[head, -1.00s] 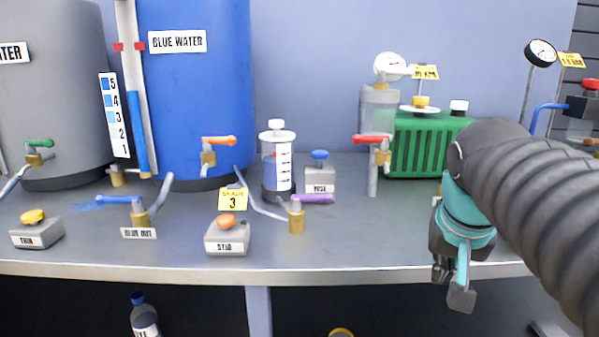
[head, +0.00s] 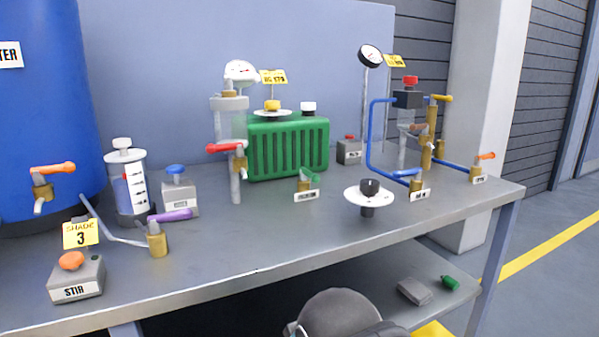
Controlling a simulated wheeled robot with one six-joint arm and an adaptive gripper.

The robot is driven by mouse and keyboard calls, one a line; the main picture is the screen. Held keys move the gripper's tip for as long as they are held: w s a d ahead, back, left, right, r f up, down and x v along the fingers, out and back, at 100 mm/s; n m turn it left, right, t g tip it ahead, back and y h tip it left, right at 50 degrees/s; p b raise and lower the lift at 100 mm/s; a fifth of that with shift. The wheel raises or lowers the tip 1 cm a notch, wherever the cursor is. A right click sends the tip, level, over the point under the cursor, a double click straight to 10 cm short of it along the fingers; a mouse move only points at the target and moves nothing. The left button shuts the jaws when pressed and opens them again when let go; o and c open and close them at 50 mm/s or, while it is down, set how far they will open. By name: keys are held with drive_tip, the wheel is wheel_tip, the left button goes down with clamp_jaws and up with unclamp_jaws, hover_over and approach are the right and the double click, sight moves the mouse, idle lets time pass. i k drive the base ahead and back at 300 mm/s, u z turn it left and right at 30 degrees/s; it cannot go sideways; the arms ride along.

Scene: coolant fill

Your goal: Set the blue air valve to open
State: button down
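A brass valve with a short blue lever (head: 406,173) stands near the right end of the bench, with a small white label (head: 420,195) at its foot that is too small to read surely. Its lever points to the left, roughly level. A blue pipe (head: 371,140) runs close by it to the stand behind. A dark round part of my arm shows at the bottom middle. My gripper is out of view, so its fingers cannot be seen.
A white dial with a black knob (head: 369,194) stands just left of the valve. A green ribbed radiator (head: 290,147), a red-levered tap (head: 226,148) and a green-handled valve (head: 307,183) are further left. An orange-levered valve (head: 482,163) is to the right. The bench front is mostly clear.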

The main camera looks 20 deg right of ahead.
sight(417, 172)
drive_tip(key=z, duration=1.3)
drive_tip(key=k, duration=0.5)
drive_tip(key=z, duration=1.2)
drive_tip(key=i, duration=1.15)
drive_tip(key=u, duration=1.9)
